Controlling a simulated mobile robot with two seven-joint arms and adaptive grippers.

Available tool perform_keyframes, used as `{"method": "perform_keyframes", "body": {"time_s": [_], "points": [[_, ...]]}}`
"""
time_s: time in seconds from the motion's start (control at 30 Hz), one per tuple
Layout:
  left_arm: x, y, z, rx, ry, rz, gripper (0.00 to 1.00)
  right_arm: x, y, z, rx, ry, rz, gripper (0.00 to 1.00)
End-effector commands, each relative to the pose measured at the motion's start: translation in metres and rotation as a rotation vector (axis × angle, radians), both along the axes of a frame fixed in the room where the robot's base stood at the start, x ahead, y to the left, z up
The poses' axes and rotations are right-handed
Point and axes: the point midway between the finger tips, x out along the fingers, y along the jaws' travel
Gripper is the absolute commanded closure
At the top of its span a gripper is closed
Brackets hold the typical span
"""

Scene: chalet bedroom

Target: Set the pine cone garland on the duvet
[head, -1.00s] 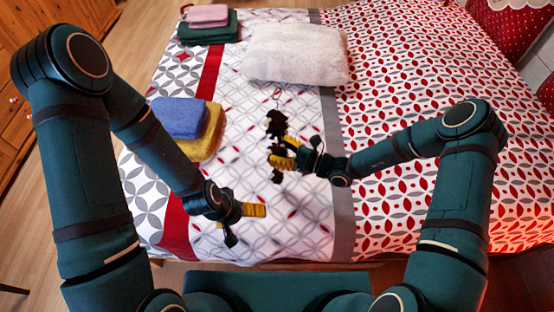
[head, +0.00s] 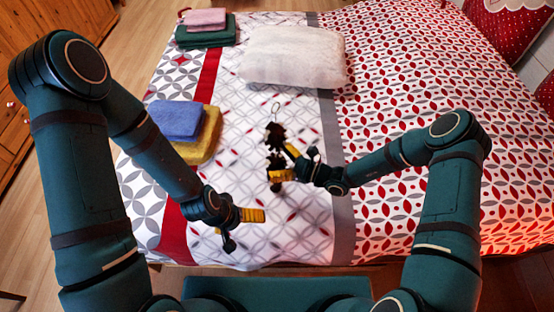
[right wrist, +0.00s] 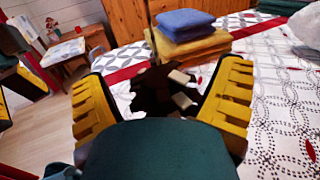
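The pine cone garland (head: 274,134) is a dark, lumpy strand with a thin loop at its far end, over the white patterned part of the duvet (head: 300,225). My right gripper (head: 284,163) is at the garland, one yellow finger on either side of it. In the right wrist view, the fingers stand wide apart and the dark garland (right wrist: 152,92) shows between them, with a gap beside the left finger. I cannot tell whether the garland touches the duvet. My left gripper (head: 252,215) is over the near part of the bed; its fingers overlap in view.
Blue and yellow folded towels (head: 176,120) lie left of the garland. A white fluffy pillow (head: 293,56) lies beyond it. Pink and green folded cloths (head: 206,27) are at the far left. The duvet between my grippers and to the right is clear.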

Motion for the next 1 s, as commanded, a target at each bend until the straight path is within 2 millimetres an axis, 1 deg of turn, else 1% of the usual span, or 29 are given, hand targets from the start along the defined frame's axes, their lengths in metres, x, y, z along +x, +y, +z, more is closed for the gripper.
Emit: {"method": "perform_keyframes", "body": {"time_s": [0.2, 0.27, 0.37, 0.7, 0.8, 0.9, 1.0], "points": [[0.0, 0.0, 0.002, 0.0, 0.0, 0.0, 0.0, 0.0, 0.0, 0.003, 0.0, 0.0, 0.0, 0.09], [0.0, 0.0, 0.003, 0.0, 0.0, 0.0, 0.0, -0.001, -0.005, 0.003, -0.001, 0.0, -0.001, 0.09], [0.0, 0.0, 0.004, 0.0, -0.001, 0.001, 0.0, -0.007, -0.019, 0.003, -0.002, 0.002, -0.003, 0.09], [0.002, 0.0, 0.009, 0.001, -0.005, 0.004, 0.0, -0.033, -0.082, 0.003, -0.002, 0.002, -0.003, 0.09], [0.002, 0.0, 0.009, 0.001, -0.005, 0.004, 0.0, -0.039, -0.095, 0.003, -0.001, 0.001, -0.002, 0.09], [0.003, 0.0, 0.01, 0.002, -0.006, 0.004, 0.0, -0.043, -0.104, 0.002, -0.001, 0.0, -0.001, 0.09], [0.003, 0.0, 0.01, 0.002, -0.006, 0.004, 0.0, -0.047, -0.108, 0.002, -0.007, 0.001, 0.01, 0.09]]}}
